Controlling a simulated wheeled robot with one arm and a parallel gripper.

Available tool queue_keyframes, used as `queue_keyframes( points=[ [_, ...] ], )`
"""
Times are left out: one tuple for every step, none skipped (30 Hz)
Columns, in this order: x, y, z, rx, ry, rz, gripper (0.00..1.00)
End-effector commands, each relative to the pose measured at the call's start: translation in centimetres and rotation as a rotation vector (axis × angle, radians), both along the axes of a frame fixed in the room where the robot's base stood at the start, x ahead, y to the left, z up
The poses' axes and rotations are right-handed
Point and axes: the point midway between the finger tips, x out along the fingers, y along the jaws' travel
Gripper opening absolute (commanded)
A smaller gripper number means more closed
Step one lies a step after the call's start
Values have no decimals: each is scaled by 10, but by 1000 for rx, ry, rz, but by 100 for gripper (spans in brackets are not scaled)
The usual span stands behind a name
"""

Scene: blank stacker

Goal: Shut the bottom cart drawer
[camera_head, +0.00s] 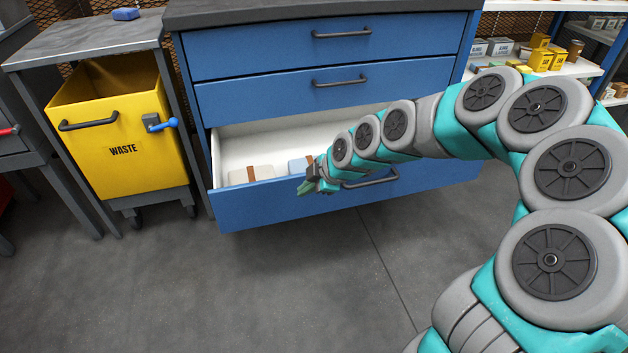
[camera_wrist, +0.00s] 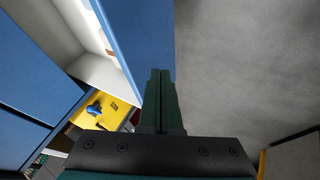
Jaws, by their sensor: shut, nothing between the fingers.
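The blue cart (camera_head: 330,55) has several drawers with dark bar handles. Its bottom drawer (camera_head: 262,205) is pulled open, showing a white inside with a few small boxes (camera_head: 250,174) in it. The upper two drawers are closed. My gripper (camera_head: 308,188) is at the bottom drawer's front, just left of its handle (camera_head: 371,180). In the wrist view my gripper (camera_wrist: 161,75) shows its green fingers together and empty, beside the blue drawer front (camera_wrist: 140,25). I cannot tell whether the fingertips touch the front. My arm hides part of the drawer's right side.
A yellow waste bin (camera_head: 120,125) stands under a grey table (camera_head: 95,40) to the left. A blue object (camera_head: 126,14) lies on that table. Shelves with yellow and grey boxes (camera_head: 540,60) stand at the right. The grey floor (camera_head: 290,280) before the cart is clear.

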Motion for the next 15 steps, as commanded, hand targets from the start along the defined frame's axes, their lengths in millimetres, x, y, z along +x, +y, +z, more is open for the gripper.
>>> queue_keyframes(
  points=[
    [6,3,-1,-1,2,1,0],
    [12,4,1,1,0,-2,0],
    [17,5,2,1,-1,-2,0],
    [20,7,1,2,0,-2,0],
    [23,8,1,1,1,0,0],
    [26,8,1,1,1,0,0],
    [28,9,1,1,1,0,0],
    [31,10,1,1,1,0,0],
    [33,10,1,1,1,0,0],
    [35,10,1,1,2,-1,0],
    [36,11,0,1,2,-1,0],
    [37,11,0,2,2,-2,0],
    [38,11,0,2,2,-2,0],
    [38,11,0,2,2,-2,0],
    [39,11,0,2,2,-2,0]
  ],
)
